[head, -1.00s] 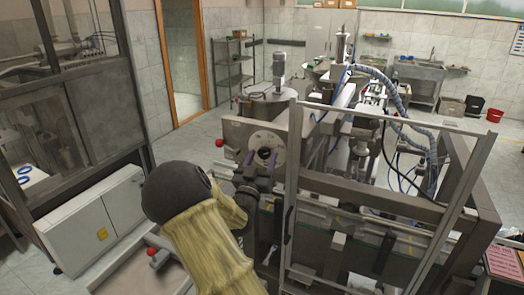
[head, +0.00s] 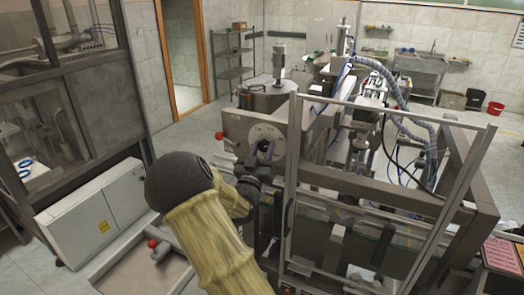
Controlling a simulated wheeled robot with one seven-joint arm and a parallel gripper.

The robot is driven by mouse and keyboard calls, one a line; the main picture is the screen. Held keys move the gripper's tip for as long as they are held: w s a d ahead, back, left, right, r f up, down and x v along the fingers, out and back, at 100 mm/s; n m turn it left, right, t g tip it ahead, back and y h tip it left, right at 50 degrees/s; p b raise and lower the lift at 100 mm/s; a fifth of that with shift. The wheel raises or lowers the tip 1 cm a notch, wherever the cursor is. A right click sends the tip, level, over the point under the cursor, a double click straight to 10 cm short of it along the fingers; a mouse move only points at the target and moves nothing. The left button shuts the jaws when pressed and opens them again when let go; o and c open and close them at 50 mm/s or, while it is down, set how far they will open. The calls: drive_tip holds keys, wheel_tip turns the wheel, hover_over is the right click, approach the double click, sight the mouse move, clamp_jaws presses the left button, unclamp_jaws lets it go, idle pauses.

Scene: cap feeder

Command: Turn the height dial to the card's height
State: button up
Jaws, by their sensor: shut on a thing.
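The height dial (head: 267,133) is a pale round plate with a dark centre, on the metal side panel of the capping machine, left of the middle in the head view. My gripper (head: 261,152) is at the dial's centre, shut on the dark knob there; my wrist hides part of it. The dial's markings are too small to read. A pink card (head: 503,254) with dark print lies at the lower right edge; its text cannot be read from here.
A framed guard door (head: 289,190) stands just right of my arm. A red-knobbed lever (head: 219,135) sticks out left of the dial. A tray (head: 128,262) with another red knob (head: 152,243) lies below my arm. A white cabinet (head: 95,220) stands at left.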

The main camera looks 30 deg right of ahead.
drive_tip(key=shift+n, duration=0.3)
drive_tip(key=n+y, duration=0.1)
drive_tip(key=n, duration=0.2)
drive_tip(key=n+t+y+b, duration=0.1)
drive_tip(key=n+y, duration=0.1)
drive_tip(key=shift+s+n, duration=0.1)
drive_tip(key=shift+n, duration=0.3)
drive_tip(key=n+y, duration=0.1)
drive_tip(key=n, duration=0.2)
drive_tip(key=n+y, duration=0.1)
drive_tip(key=n, duration=0.2)
drive_tip(key=shift+r+y+p, duration=0.1)
drive_tip(key=shift+y+p, duration=0.25)
drive_tip(key=shift+y, duration=0.05)
drive_tip(key=o, duration=1)
drive_tip(key=shift+s, duration=0.1)
